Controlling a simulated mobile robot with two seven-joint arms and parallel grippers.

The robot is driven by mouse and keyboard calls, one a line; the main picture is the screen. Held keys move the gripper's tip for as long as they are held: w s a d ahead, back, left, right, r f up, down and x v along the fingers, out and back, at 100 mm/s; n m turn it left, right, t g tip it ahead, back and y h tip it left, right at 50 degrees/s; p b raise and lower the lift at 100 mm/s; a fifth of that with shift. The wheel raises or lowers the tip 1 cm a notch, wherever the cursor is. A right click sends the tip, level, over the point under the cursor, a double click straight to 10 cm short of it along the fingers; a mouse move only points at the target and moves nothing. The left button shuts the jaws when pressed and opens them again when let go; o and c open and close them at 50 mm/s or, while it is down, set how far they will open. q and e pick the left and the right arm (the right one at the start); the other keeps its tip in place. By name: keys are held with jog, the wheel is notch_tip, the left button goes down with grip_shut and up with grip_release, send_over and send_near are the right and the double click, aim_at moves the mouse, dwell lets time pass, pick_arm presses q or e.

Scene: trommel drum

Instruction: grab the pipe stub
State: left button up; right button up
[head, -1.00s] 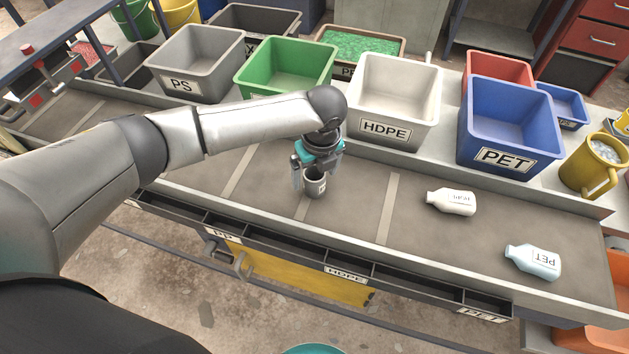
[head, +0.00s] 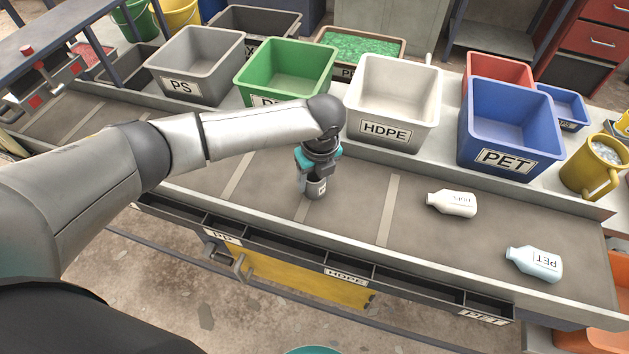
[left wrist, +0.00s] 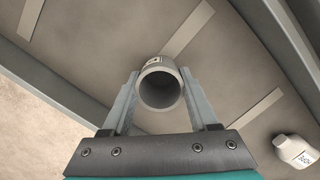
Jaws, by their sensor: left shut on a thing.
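The pipe stub (head: 316,188) is a short grey tube with a small label, standing upright on the conveyor belt (head: 350,215). My left gripper (head: 314,181) is over it from above, with its fingers shut on the stub's sides. In the left wrist view the stub's open round end (left wrist: 160,84) faces the camera, between the two fingertips (left wrist: 160,88). Part of the stub is hidden by the gripper in the head view. My right gripper is not in view.
A white HDPE bottle (head: 452,204) and a pale PET bottle (head: 534,262) lie on the belt to the right. Behind the belt stand a grey PS bin (head: 198,62), a green bin (head: 288,72), a white HDPE bin (head: 398,92) and a blue PET bin (head: 508,120). Labelled compartments line the front edge.

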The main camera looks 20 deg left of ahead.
pick_arm(q)
jog(key=c, duration=0.3)
jog(key=shift+c, duration=0.2)
